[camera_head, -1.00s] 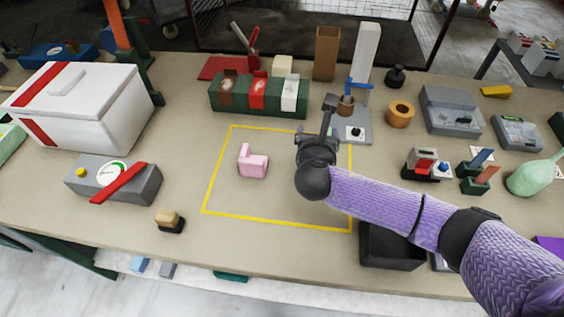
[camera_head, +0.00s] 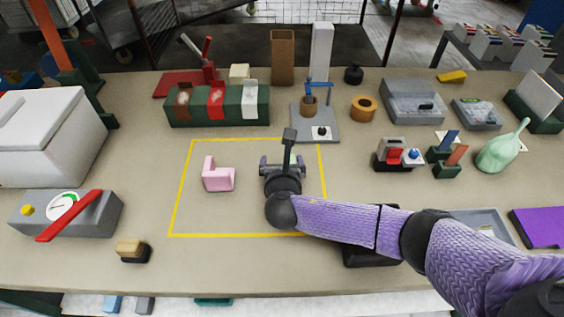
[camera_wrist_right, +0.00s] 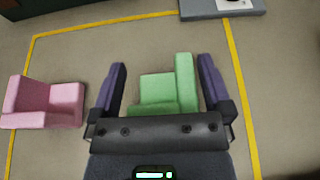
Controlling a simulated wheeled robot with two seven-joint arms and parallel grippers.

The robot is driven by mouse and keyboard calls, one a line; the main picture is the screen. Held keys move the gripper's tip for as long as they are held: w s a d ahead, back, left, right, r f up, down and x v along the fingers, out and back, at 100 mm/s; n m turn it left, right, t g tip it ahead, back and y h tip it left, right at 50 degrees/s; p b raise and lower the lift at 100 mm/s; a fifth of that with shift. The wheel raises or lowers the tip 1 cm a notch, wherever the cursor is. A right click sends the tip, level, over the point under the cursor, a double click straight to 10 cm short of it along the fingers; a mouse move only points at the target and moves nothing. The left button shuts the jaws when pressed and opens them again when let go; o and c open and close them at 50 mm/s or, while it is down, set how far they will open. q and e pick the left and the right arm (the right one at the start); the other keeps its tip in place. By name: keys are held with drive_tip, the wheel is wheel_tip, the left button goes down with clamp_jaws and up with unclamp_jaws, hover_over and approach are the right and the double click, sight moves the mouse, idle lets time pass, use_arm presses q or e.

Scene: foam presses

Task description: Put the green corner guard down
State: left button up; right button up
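The green corner guard (camera_wrist_right: 182,85) is an L-shaped block with a flat low part and a taller right wall. In the right wrist view it lies between the two fingers of my right gripper (camera_wrist_right: 165,85). The fingers are wide apart, with a visible gap on the guard's left and a very narrow one on its right. In the head view my right gripper (camera_head: 283,168) is inside the yellow outline, low over the table, and hides most of the guard. Whether the guard rests on the table is hard to tell. My left gripper is not in view.
A pink corner guard (camera_head: 218,175) stands to the left inside the yellow outline (camera_head: 180,190); it also shows in the right wrist view (camera_wrist_right: 45,103). A grey fixture (camera_head: 316,130) stands behind the outline. A black tray (camera_head: 370,250) lies at the front right.

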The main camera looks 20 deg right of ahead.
drive_tip(key=shift+s+r, duration=0.2)
drive_tip(key=shift+r, duration=0.05)
drive_tip(key=p+v, duration=0.4)
drive_tip(key=v, duration=0.7)
drive_tip(key=shift+s+p, duration=0.25)
drive_tip(key=shift+p, duration=0.15)
drive_tip(key=shift+a, duration=0.1)
